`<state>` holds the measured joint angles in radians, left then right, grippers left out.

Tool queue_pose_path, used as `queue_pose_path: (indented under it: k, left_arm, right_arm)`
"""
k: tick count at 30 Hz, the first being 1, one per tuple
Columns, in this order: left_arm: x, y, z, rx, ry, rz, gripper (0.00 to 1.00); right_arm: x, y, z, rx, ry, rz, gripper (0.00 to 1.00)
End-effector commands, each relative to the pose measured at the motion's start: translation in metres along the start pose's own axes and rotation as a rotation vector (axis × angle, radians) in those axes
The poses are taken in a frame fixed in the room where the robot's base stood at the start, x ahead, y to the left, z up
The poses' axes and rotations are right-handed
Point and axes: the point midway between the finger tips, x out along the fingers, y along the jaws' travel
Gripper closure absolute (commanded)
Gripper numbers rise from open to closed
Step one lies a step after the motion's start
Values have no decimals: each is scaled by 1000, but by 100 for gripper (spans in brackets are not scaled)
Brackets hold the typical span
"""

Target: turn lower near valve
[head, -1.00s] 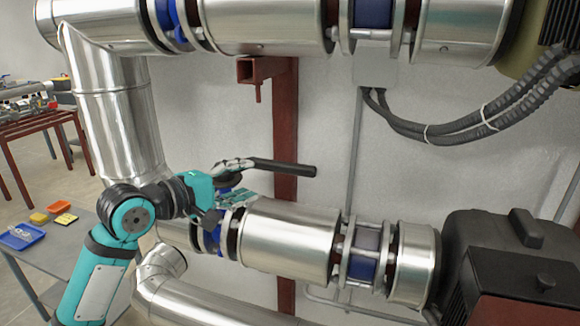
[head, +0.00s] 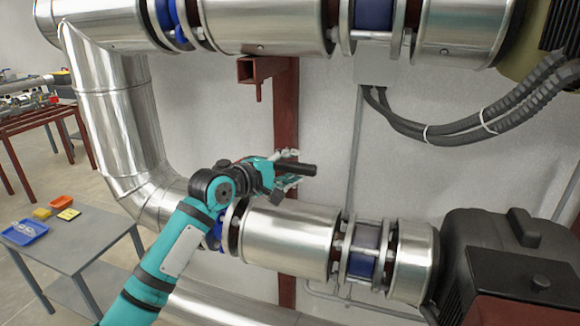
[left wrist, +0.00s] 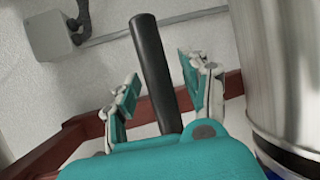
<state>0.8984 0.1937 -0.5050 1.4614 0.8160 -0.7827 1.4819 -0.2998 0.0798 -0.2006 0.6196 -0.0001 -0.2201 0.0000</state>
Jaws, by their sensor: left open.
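The black lever handle (head: 307,169) of the lower near valve points right above the lower pipe in the head view. In the left wrist view the handle (left wrist: 153,62) runs lengthwise between the two fingers, with its free end beyond them. My left gripper (head: 288,171) is at the handle's outer part, its fingers open on either side. In the wrist view, gaps show between the handle and both fingers of this gripper (left wrist: 162,90). The blue valve body (head: 220,228) is mostly hidden behind my left arm. My right gripper is out of view.
The lower silver pipe (head: 290,238) runs just under the gripper, ending toward a dark motor (head: 500,260). A red-brown post (head: 285,105) and white wall stand behind. A grey table (head: 90,238) with a blue tray (head: 23,232) and yellow items is at left.

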Motion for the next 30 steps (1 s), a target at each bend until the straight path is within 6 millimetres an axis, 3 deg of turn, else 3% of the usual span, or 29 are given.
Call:
queue_pose_path:
  k: [3, 14, 30]
  left_arm:
    - [0, 0, 0, 0, 0, 0, 55]
    - [0, 0, 0, 0, 0, 0, 100]
    - [-3, 0, 4, 1, -15, 0, 100]
  right_arm:
    - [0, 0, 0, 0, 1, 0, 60]
    - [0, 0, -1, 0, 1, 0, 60]
    - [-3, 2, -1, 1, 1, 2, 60]
